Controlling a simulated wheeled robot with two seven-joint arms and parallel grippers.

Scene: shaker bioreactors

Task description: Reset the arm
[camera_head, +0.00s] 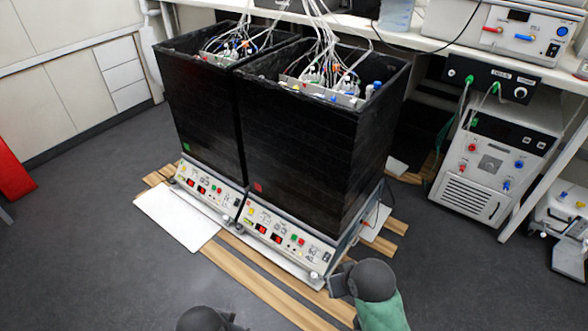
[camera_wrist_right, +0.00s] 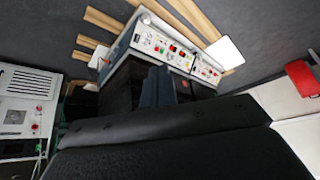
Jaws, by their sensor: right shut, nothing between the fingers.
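My right arm comes in at the bottom of the head view, with its dark gripper (camera_head: 340,284) beside the front right corner of the right shaker bioreactor (camera_head: 300,150). In the right wrist view the fingers (camera_wrist_right: 165,86) are together, with nothing between them. They appear in front of the shaker's black housing, whose control panel (camera_wrist_right: 178,50) shows upside down. I cannot tell if they touch it. The left shaker bioreactor (camera_head: 198,110) stands close beside the right one. Of my left arm only a dark rounded part shows at the bottom edge; its fingers (camera_head: 236,326) are mostly cut off.
Wooden slats (camera_head: 262,285) and a white plate (camera_head: 178,216) lie on the floor around the shakers. A bench (camera_head: 440,45) with instruments runs behind. A white device (camera_head: 490,165) stands under it at right. A red object (camera_head: 12,172) is at far left. Floor at left is clear.

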